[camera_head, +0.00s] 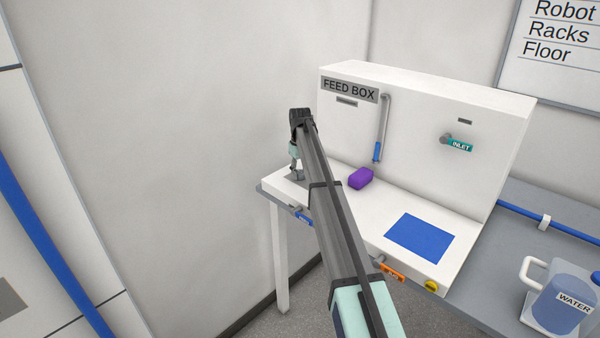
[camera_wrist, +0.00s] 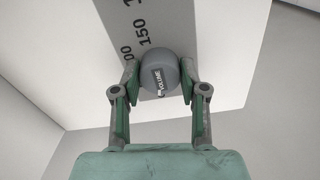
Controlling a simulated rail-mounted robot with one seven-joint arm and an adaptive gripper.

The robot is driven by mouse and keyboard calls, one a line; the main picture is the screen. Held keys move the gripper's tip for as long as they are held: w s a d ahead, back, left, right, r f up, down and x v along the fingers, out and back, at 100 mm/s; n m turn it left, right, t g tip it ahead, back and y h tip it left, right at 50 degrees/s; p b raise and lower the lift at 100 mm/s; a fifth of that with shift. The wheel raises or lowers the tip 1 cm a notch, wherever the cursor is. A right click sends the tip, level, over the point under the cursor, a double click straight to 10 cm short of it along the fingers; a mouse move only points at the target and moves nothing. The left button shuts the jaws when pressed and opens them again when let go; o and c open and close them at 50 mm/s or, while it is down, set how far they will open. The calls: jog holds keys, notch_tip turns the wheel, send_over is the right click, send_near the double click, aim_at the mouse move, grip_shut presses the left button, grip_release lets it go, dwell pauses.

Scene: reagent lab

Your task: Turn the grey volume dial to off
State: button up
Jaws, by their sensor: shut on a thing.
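The dial is hidden there behind my arm.
A purple block (camera_head: 361,178) and a blue pad (camera_head: 419,238) lie on the ledge. Blue (camera_head: 304,218) and orange (camera_head: 391,272) tagged fittings and a yellow knob (camera_head: 432,286) are on its front edge. A water jug (camera_head: 562,297) stands at right on the grey bench (camera_head: 550,230).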

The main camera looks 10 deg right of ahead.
aim_at(300, 172)
jog(key=shift+f, duration=0.1)
jog(key=o, duration=1.1)
jog(key=shift+o, duration=0.2)
notch_tip(300, 172, up, 12)
jog(key=shift+a, duration=0.1)
